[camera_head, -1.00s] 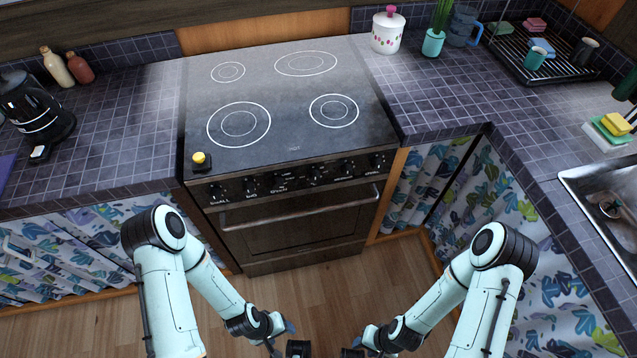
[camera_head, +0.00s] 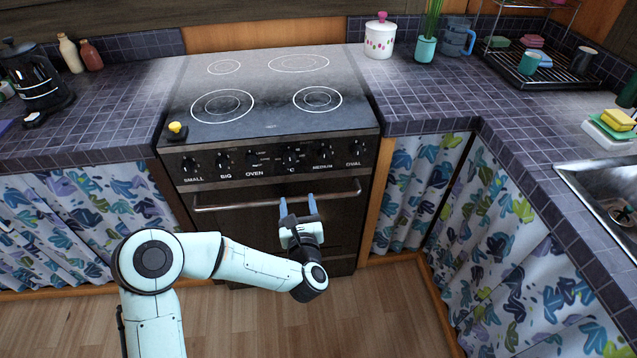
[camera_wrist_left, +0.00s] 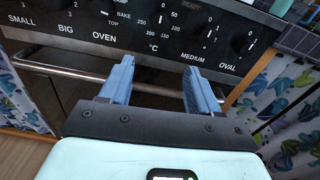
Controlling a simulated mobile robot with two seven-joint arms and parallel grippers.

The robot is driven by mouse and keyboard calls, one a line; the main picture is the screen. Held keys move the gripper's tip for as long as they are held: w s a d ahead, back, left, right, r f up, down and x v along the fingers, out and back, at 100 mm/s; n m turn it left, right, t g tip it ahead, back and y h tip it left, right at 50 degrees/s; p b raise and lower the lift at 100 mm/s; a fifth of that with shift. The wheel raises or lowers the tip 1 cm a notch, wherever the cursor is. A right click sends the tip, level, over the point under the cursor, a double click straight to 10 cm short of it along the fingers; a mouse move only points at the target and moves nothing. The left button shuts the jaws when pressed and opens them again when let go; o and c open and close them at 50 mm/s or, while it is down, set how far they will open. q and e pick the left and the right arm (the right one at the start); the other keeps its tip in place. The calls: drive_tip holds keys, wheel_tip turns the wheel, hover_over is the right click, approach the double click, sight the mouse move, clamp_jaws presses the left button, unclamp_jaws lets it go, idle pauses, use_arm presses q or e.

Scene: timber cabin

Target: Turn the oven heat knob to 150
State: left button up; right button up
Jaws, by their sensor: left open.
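The oven heat knob (camera_head: 291,157) sits above the °C label on the black control panel (camera_head: 270,172) of the stove. In the left wrist view the knob (camera_wrist_left: 162,20) shows among the numbers 0 to 250. My right gripper is out of view.
Several other knobs line the panel, with OVEN (camera_head: 254,158) to the left and MEDIUM (camera_head: 322,153) to the right. A yellow-topped object (camera_head: 177,130) stands on the stove's front left corner. Tiled counters flank the stove; the floor before it is clear.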

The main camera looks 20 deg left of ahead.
sight(290, 162)
use_arm(q)
drive_tip(key=w+a, duration=0.2)
drive_tip(key=w, duration=0.1)
drive_tip(key=w+a+r+n+b, duration=0.1)
drive_tip(key=w+a, duration=0.2)
drive_tip(key=w, duration=0.1)
drive_tip(key=w+a+n+y, duration=0.1)
drive_tip(key=w+a, duration=0.1)
drive_tip(key=w, duration=0.2)
drive_tip(key=shift+a+r, duration=0.15)
drive_tip(key=shift+r, duration=0.1)
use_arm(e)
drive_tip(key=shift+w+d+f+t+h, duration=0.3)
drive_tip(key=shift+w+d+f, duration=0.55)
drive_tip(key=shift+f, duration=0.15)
use_arm(q)
drive_tip(key=c, duration=1)
